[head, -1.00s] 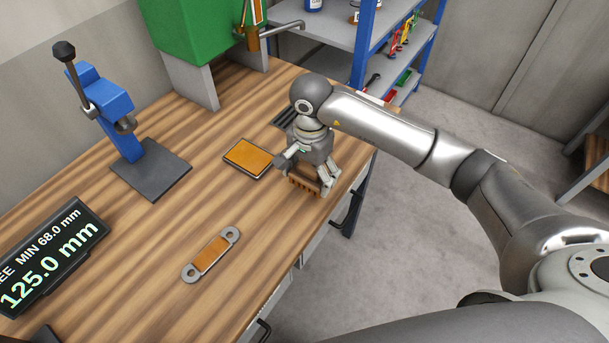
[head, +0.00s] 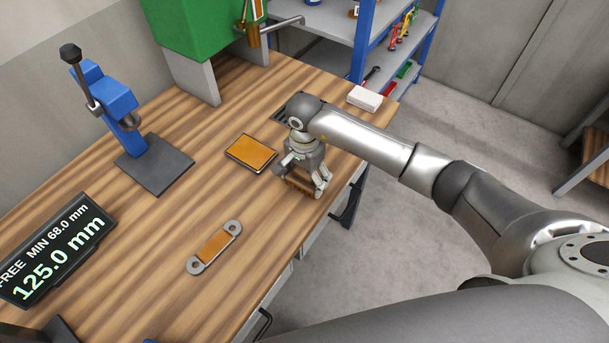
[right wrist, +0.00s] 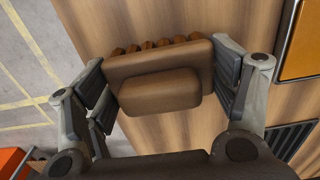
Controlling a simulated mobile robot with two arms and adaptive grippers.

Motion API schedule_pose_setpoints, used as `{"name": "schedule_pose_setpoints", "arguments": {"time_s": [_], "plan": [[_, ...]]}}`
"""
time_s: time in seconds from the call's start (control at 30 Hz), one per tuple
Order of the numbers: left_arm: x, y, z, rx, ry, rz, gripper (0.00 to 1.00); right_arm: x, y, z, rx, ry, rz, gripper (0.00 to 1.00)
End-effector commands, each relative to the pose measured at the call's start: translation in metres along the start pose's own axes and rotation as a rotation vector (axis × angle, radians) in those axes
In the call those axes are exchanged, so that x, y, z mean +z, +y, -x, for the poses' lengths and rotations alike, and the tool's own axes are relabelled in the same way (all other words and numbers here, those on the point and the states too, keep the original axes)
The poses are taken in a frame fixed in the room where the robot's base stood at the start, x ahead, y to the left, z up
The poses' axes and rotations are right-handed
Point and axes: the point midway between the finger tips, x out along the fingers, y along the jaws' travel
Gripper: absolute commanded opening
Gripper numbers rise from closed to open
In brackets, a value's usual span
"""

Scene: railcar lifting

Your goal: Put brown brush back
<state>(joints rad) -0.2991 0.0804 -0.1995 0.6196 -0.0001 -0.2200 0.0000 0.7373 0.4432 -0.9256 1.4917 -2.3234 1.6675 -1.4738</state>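The brown brush (right wrist: 160,90) has a wooden body with a raised block and a row of bristle tufts along its upper side in the right wrist view. My right gripper (right wrist: 168,88) has its fingers against the two ends of the brush, shut on it. In the head view the brush (head: 300,188) shows under my right gripper (head: 303,182), low over the table near its front edge. Whether the brush touches the table is hard to tell. My left gripper is not in view.
On the wooden table (head: 130,255), an orange-topped tray (head: 251,153) lies left of my gripper and a link plate (head: 215,247) lies nearer. A slotted dark plate, a white block (head: 365,98), a blue press (head: 112,100) and a display (head: 55,250) stand around. The left middle is clear.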

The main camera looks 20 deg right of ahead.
Motion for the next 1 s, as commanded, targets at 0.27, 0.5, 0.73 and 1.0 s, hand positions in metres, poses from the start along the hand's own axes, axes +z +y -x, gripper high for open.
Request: {"name": "schedule_pose_setpoints", "arguments": {"time_s": [0.27,0.5,0.73,1.0], "plan": [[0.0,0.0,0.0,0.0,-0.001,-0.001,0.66,0.0,0.0,0.0,0.0,0.0,0.0,1.0],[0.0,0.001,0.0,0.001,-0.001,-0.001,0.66,0.0,0.0,0.001,0.0,0.0,0.0,1.0],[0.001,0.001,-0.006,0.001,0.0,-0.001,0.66,-0.001,-0.002,0.018,-0.006,0.003,0.002,1.0],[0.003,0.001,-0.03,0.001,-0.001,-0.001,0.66,-0.001,-0.001,0.076,-0.005,0.005,0.002,1.0]]}}
